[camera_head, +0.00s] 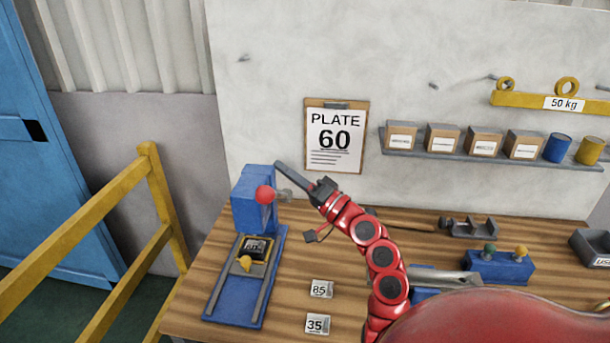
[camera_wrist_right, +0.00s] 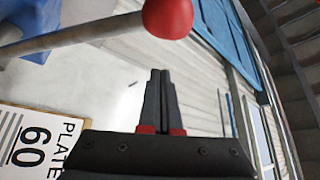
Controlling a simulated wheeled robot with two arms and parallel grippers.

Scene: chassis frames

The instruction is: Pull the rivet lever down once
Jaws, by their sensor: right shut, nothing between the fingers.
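The rivet lever is a grey rod with a red ball knob (camera_head: 264,194) on the blue press (camera_head: 246,212) at the left of the bench. In the right wrist view the red knob (camera_wrist_right: 167,18) is large at the top, and its rod (camera_wrist_right: 75,37) runs off to the left. My right gripper (camera_head: 279,167) is shut and empty, its fingers pointing up and left, a little above the knob in the head view. In the wrist view its closed fingertips (camera_wrist_right: 160,72) show with a visible gap below the knob. My left gripper is not in view.
A dark plate (camera_head: 255,246) lies on the press base between two rails. Number tags 85 (camera_head: 320,289) and 35 (camera_head: 317,324) lie on the wooden bench (camera_head: 285,270). A "PLATE 60" clipboard (camera_head: 336,136) hangs behind. A yellow railing (camera_head: 165,205) stands left.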

